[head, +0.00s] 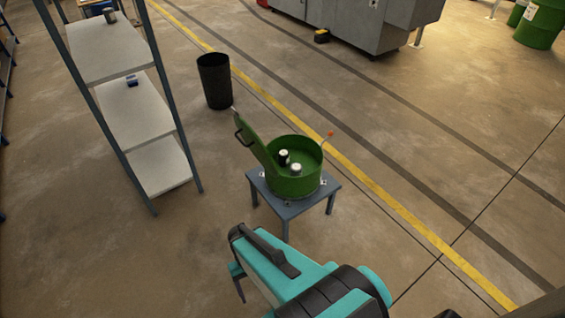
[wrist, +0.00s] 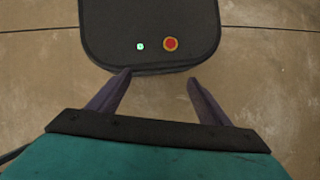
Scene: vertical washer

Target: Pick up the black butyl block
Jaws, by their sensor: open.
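I cannot tell for sure which thing is the black butyl block. A small dark piece with a pale top (head: 283,157) stands inside the open round green washer (head: 292,186) in the head view. A small dark blue-black block (head: 131,80) lies on the middle shelf of the rack. My gripper (wrist: 158,80) is open in the wrist view, with nothing between its fingers. In the head view my teal arm is at the bottom, in front of the washer and apart from it.
A pale cylinder (head: 296,170) is also inside the washer. The washer's lid (head: 256,143) is raised at left; its blue-grey stand (head: 287,208) is on the floor. A shelf rack (head: 137,108) is at left and a black bin (head: 214,82) behind. Floor at right is clear.

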